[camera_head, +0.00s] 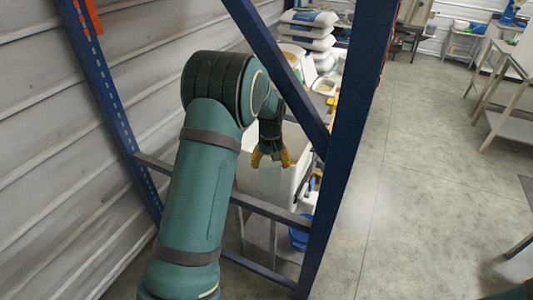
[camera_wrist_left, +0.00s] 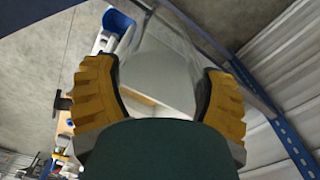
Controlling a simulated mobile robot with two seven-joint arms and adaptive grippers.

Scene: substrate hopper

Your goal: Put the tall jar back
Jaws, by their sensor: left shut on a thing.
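My left gripper (camera_head: 272,160) has yellow fingers and reaches down through the blue rack frame in the head view. It is shut on a clear, see-through jar (camera_head: 270,181), which hangs below the fingertips and is hard to make out against the white surface behind it. In the left wrist view the yellow fingers (camera_wrist_left: 160,88) sit on both sides of the clear jar (camera_wrist_left: 158,48). Its far end is faint there. I cannot tell whether the jar touches anything under it. My right gripper is not in view.
Blue rack posts (camera_head: 349,130) and a slanted brace (camera_head: 275,75) stand close around my left arm. A white box-like body (camera_head: 300,150) is behind the jar. White sacks (camera_head: 308,30) are stacked farther back.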

